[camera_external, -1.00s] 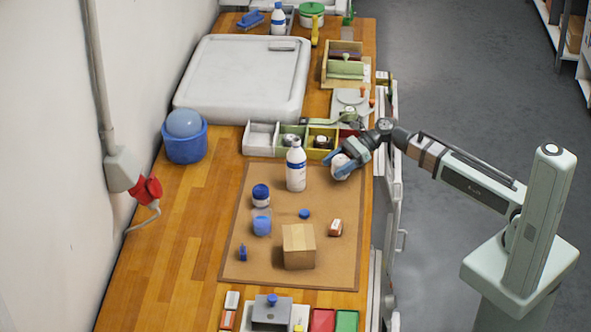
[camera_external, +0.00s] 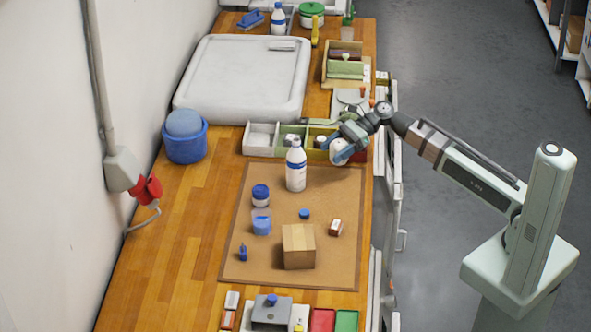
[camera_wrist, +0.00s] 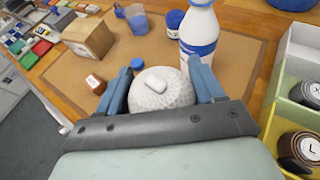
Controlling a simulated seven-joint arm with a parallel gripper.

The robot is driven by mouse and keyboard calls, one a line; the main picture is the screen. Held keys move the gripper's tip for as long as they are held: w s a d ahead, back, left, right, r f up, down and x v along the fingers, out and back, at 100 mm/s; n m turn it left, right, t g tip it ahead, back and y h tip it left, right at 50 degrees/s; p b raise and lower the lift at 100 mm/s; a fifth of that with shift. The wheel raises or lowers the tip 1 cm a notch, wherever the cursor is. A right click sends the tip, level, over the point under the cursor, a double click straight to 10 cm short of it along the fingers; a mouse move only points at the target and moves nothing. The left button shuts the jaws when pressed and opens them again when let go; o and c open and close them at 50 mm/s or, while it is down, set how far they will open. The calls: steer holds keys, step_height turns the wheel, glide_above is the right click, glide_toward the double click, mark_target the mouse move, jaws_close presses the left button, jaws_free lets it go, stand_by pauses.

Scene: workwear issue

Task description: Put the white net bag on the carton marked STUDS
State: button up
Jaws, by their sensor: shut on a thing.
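My gripper (camera_external: 343,147) is shut on a round white bag with a dimpled, net-like surface (camera_wrist: 160,97). In the wrist view the bag sits between my two blue fingers, with a small white tab on top. In the external view the white bag (camera_external: 338,154) is by the back right corner of the brown mat, apparently held above it. A plain-looking brown cardboard carton (camera_external: 299,247) stands on the front part of the mat; it also shows in the wrist view (camera_wrist: 88,38). No STUDS marking is readable on it in either view.
A white bottle (camera_external: 296,167) stands left of my gripper. A blue-lidded jar (camera_external: 260,194), a blue cup (camera_external: 261,224), a blue cap (camera_external: 304,213) and a small red-brown box (camera_external: 335,228) are on the mat (camera_external: 335,270). A compartment tray (camera_external: 257,142) lies behind.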

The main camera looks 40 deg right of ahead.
steer(key=s+a+r+n+g, duration=0.2)
steer(key=s+a+n+g, duration=0.1)
steer(key=s+a, duration=0.8)
step_height(320, 180, up, 5)
steer(key=m, duration=0.1)
glide_above(294, 240)
steer(key=shift+t, duration=0.4)
steer(key=shift+f, duration=4.35)
steer(key=shift+f, duration=0.1)
steer(key=o, duration=1.1)
steer(key=shift+c, duration=0.2)
